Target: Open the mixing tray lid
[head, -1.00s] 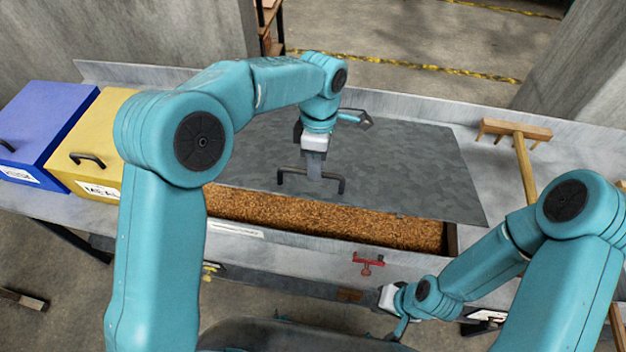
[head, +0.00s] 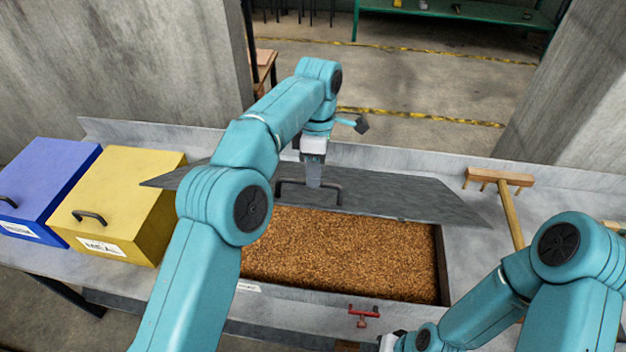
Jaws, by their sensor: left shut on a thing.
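The mixing tray (head: 441,262) is set in the metal counter and is full of brown grain (head: 340,252). Its grey lid (head: 405,193) is over the back of the tray and looks raised and tilted, leaving the front and middle of the grain uncovered. The lid's dark bar handle (head: 338,193) is near its front edge. My left gripper (head: 314,178) points down and is shut on the handle. My left arm hides part of the lid and the tray's left end.
A yellow box (head: 125,205) and a blue box (head: 45,188), both with handles, stand left of the tray. A wooden rake (head: 508,205) lies to the right. A red fitting (head: 363,314) is on the tray's front. A concrete pillar (head: 562,110) stands behind right.

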